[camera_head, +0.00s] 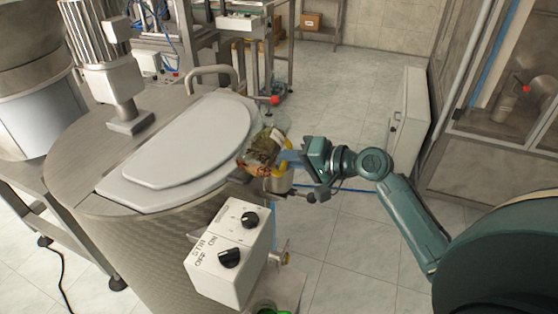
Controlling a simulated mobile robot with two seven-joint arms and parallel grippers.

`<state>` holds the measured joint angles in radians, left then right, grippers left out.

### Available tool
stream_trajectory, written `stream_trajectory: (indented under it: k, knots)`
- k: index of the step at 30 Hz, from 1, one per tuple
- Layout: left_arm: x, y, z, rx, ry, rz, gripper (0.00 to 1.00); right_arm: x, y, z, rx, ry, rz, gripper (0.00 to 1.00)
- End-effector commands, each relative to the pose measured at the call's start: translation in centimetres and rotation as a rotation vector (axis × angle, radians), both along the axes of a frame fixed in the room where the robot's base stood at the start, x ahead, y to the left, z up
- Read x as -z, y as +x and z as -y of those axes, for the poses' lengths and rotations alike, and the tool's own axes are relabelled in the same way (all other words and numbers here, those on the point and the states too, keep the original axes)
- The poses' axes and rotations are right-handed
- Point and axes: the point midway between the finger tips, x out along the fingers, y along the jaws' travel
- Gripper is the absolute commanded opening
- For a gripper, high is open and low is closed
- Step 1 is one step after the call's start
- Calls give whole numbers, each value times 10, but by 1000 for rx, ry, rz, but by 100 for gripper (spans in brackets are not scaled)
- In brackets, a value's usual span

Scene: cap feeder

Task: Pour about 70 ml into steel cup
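A jug-like vessel (262,147) with a dark patterned body and a yellow handle is at the right edge of the big steel tank, and it looks tilted to the left. My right gripper (289,159) comes in from the right, with its fingers at the yellow handle, and appears shut on it. A grey metal cylinder that looks like the steel cup (279,183) shows just below the vessel, partly hidden by it and by my gripper. I cannot see any liquid or a stream. My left gripper is not in view.
The round steel tank (75,190) with a pale lid (185,145) fills the left. A white control box (230,252) with two black knobs is on its front. A small green object (265,308) is cut off at the bottom.

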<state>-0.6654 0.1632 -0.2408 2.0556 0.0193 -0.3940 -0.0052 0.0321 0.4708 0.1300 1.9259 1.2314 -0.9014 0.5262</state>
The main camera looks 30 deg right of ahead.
Motion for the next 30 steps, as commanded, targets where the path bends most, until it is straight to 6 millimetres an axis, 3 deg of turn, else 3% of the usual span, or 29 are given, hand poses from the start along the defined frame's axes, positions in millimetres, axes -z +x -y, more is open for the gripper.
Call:
stream_trajectory:
  k: [30]
  knots:
    - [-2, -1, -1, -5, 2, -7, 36, -2, 1, 0, -2, 36, -22, 0]
